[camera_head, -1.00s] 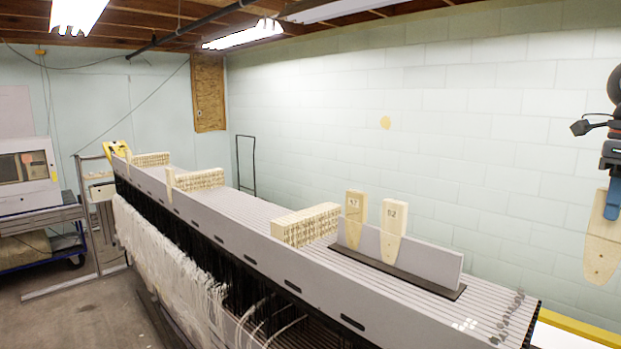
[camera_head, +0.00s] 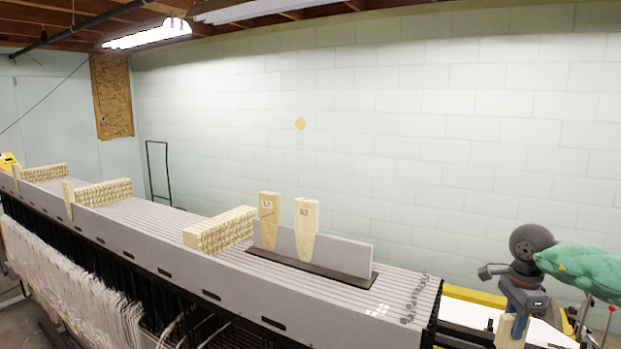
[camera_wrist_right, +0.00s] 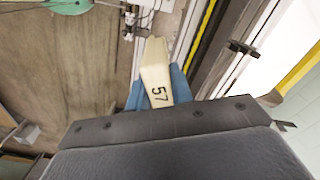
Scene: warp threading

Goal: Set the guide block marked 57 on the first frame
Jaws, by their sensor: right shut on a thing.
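My right gripper (camera_head: 519,325) is at the lower right in the head view, beyond the loom's right end. It is shut on a pale wooden guide block (camera_head: 509,333), whose lower part is cut off by the picture edge. Two similar marked blocks, a left one (camera_head: 269,220) and a right one (camera_head: 306,230), stand upright astride a grey rack plate (camera_head: 345,250). The frames (camera_head: 130,225) run along the long grey loom top. My left gripper is not in view.
Stacks of pale blocks, near (camera_head: 218,231), middle (camera_head: 103,193) and far (camera_head: 44,173), lie across the loom top. A yellow-edged table (camera_head: 470,295) stands at the right behind my right gripper. A pale block wall closes off the back.

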